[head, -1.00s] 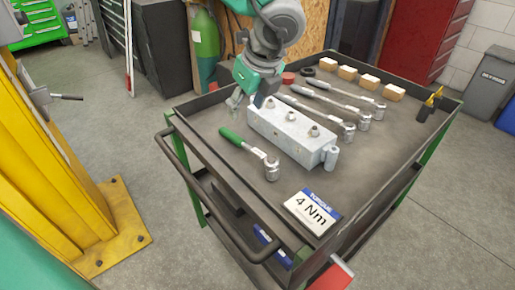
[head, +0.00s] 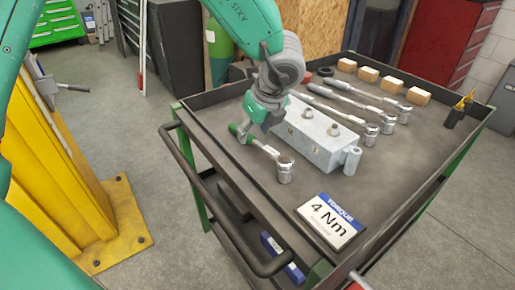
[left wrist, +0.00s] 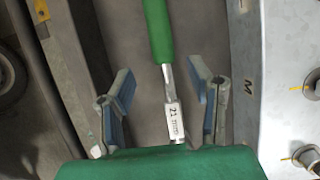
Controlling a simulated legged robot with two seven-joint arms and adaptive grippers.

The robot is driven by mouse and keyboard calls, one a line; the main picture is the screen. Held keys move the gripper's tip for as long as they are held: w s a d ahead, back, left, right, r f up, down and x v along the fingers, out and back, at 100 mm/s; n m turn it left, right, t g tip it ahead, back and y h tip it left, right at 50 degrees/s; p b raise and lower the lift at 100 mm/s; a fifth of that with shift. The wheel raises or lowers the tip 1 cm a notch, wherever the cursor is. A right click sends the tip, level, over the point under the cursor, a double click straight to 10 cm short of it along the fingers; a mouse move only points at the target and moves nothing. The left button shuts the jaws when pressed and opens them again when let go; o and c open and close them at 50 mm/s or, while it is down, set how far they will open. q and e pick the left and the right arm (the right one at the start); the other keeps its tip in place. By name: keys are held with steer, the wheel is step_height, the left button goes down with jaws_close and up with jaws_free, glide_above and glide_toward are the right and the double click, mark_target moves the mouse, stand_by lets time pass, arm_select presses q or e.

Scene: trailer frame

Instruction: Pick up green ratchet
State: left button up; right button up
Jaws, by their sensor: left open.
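The green-handled ratchet (head: 268,153) lies on the cart's top tray beside the metal block, its socket end toward the front. In the left wrist view, its green handle (left wrist: 158,30) and a metal shank with a white label run between the fingers. My left gripper (head: 254,134) is over the handle, which it partly hides in the head view. In the left wrist view my left gripper (left wrist: 166,100) is open, one finger on each side of the ratchet, with a gap on both sides. My right gripper is not in view.
A grey metal block (head: 315,137) with bolts sits close beside the ratchet. Several other ratchets (head: 355,103) lie behind it. The cart's raised rim (head: 222,166) runs along the left.

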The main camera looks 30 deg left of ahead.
mark_target(255, 139)
arm_select(q)
steer(key=f, duration=0.1)
steer(key=f+b, duration=0.1)
steer(key=f, duration=0.1)
steer(key=w+f, duration=0.1)
steer(key=shift+a+f+b, duration=0.2)
steer(key=shift+a+b, duration=0.05)
steer(key=shift+b, duration=0.15)
steer(key=shift+a, duration=0.4)
steer(key=shift+c, duration=0.5)
steer(key=shift+a+f, duration=0.1)
jaws_close()
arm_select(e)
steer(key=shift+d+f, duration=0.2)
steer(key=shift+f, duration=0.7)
arm_select(q)
steer(key=shift+w+d, duration=0.1)
steer(key=shift+d, duration=0.15)
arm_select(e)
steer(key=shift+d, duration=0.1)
arm_select(q)
steer(key=shift+r, duration=0.25)
step_height(255, 139, up, 18)
steer(key=p, duration=0.5)
steer(key=shift+f, duration=0.15)
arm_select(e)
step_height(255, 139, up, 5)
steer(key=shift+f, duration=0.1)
arm_select(q)
steer(key=shift+a+f, duration=0.1)
